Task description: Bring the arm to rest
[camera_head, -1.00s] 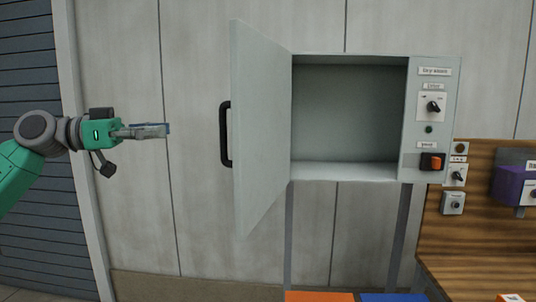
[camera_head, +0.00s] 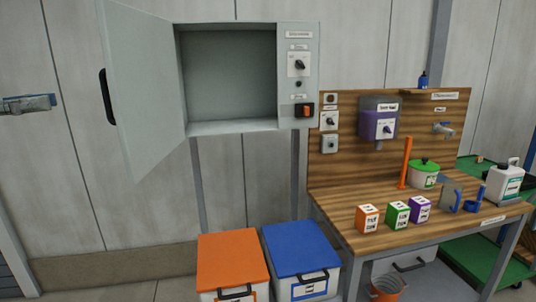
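My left gripper (camera_head: 28,104) shows at the left edge of the head view, seen side-on with its fingers pointing right. Its fingers overlap in this view, so I cannot tell whether they are open or shut. No object shows in it. Its wrist and the rest of the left arm are cut off by the frame edge. It is to the left of the open cabinet door (camera_head: 145,85) and looks apart from the black door handle (camera_head: 107,97). My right gripper is not in view.
The wall cabinet (camera_head: 230,127) stands open and empty. Below it are an orange-lidded bin (camera_head: 231,258) and a blue-lidded bin (camera_head: 300,246). A wooden workbench (camera_head: 345,215) at right holds several small boxes and containers. A green cart (camera_head: 480,255) stands beyond it.

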